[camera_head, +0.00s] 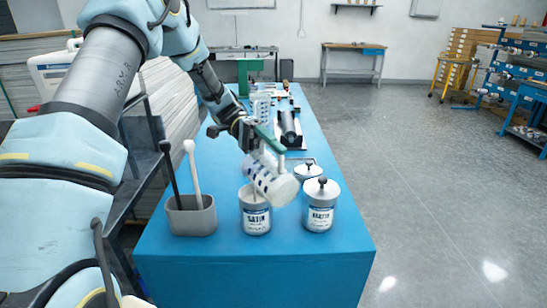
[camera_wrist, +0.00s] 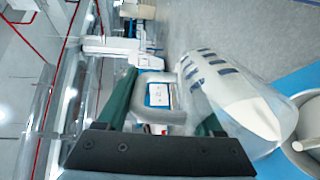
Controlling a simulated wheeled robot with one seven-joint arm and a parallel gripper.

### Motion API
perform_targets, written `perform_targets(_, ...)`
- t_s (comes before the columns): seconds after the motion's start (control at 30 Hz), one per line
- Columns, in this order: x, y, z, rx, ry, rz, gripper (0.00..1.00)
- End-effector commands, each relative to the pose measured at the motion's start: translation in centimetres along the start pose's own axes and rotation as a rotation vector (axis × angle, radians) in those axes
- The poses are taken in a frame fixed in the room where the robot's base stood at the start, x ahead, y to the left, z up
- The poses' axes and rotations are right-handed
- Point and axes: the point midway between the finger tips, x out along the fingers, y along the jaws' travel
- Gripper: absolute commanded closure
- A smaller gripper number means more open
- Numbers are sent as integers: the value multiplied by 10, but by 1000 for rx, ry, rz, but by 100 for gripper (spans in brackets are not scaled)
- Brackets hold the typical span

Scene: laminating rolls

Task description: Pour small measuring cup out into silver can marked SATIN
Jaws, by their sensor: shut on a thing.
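The small measuring cup (camera_head: 272,182) is clear with dark blue marks and whitish contents. It is tipped well over, its lower end toward the right, above the silver can marked SATIN (camera_head: 256,220). My gripper (camera_head: 266,136), with green fingers, is shut on the cup's handle side, above the can. In the wrist view the cup (camera_wrist: 228,92) lies slanted beside the fingers (camera_wrist: 165,98), with white contents inside. A grey can rim (camera_wrist: 300,128) shows at the right edge there. The cup hides part of the SATIN can's mouth, and I cannot tell whether anything is flowing.
A grey holder (camera_head: 191,218) with a black and a white handle stands left. Equipment (camera_head: 288,125) occupies the blue table's far end; its front strip (camera_head: 255,248) is clear.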

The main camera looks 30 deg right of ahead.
Motion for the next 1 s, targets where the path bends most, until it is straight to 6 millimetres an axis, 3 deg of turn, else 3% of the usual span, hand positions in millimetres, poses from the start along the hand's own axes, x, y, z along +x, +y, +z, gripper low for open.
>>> perform_targets(1.0, -19, 9, 0, 0, -4, 159, 100)
